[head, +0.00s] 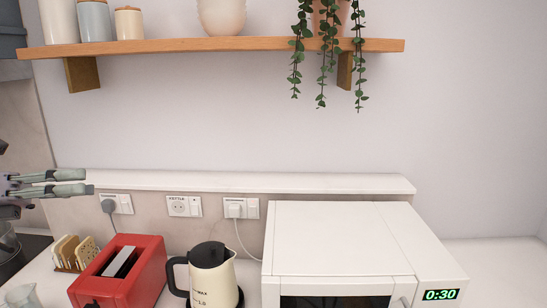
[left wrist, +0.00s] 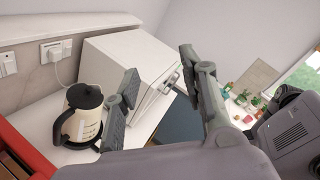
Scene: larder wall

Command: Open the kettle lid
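The cream kettle (head: 205,284) stands on the counter between the toaster and the microwave, its black handle to the left. Its black lid (head: 209,254) sits on top and looks closed. In the left wrist view the kettle (left wrist: 91,124) is at the lower left, with its dark lid (left wrist: 85,96) on top. My left gripper (head: 89,182) is at the left edge of the head view, above and left of the kettle and apart from it. Its fingers (left wrist: 159,64) are spread, with nothing between them. My right gripper is not in view.
A red toaster (head: 143,275) stands left of the kettle, with a toast rack (head: 75,254) beyond it. A white microwave (head: 335,235) showing 0:30 stands close on the right. A plug cable (head: 240,239) hangs behind. A wooden shelf (head: 220,45) runs above; the air between is clear.

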